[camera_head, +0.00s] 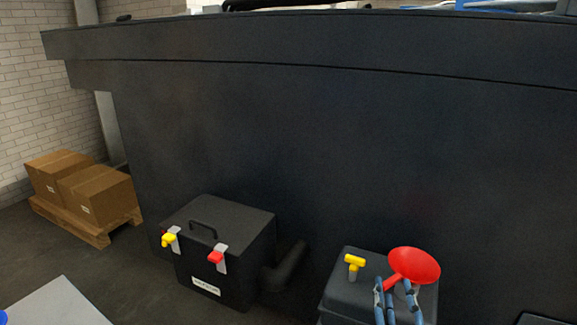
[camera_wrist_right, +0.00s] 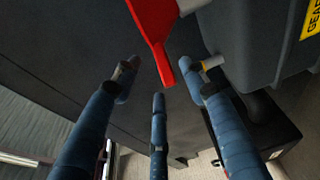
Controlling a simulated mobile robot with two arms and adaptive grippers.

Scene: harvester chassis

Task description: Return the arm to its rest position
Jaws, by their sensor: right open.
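My right gripper (camera_head: 399,300) shows at the bottom right of the head view, its blue fingers spread and empty. It is just in front of a red funnel (camera_head: 416,264) at a dark grey tank (camera_head: 342,291). In the right wrist view the fingers of my right gripper (camera_wrist_right: 160,95) are spread below and around the red funnel's narrow end (camera_wrist_right: 160,58). I see no finger closed on it. A yellow T-shaped handle (camera_head: 354,263) stands on the tank's top.
A black box (camera_head: 237,219) with yellow and red valves stands left of the tank. A large dark chassis wall (camera_head: 330,150) spans behind. Cardboard boxes (camera_head: 98,193) sit on a pallet at left. A grey surface (camera_head: 62,302) is at the lower left.

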